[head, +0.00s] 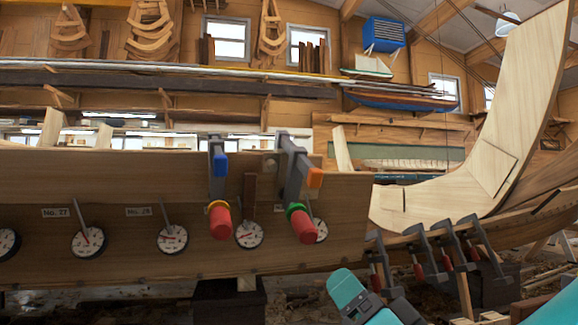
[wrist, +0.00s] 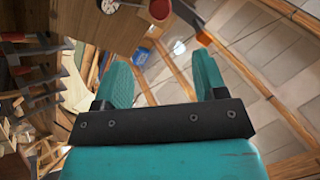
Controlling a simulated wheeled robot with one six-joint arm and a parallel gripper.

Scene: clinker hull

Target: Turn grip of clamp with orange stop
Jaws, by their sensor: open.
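The clamp with the orange stop (head: 314,178) hangs on the upper edge of the wooden plank, right of the other clamp. Its red grip (head: 303,226) points toward me, with a green collar (head: 296,209) behind it. In the wrist view a red grip (wrist: 159,11) is cut off by the top edge, and an orange piece (wrist: 202,38) shows right of it. My gripper (wrist: 161,70) is open and empty, its two teal fingers apart and clear of the clamp. In the head view a teal part of my arm end shows low, below and right of the grip.
A second clamp with a blue stop (head: 221,166), yellow collar and red grip (head: 220,223) stands close on the left. Round dials (head: 88,241) line the plank (head: 120,265); two sit beside the grips. Several dark clamps (head: 430,250) hang at right.

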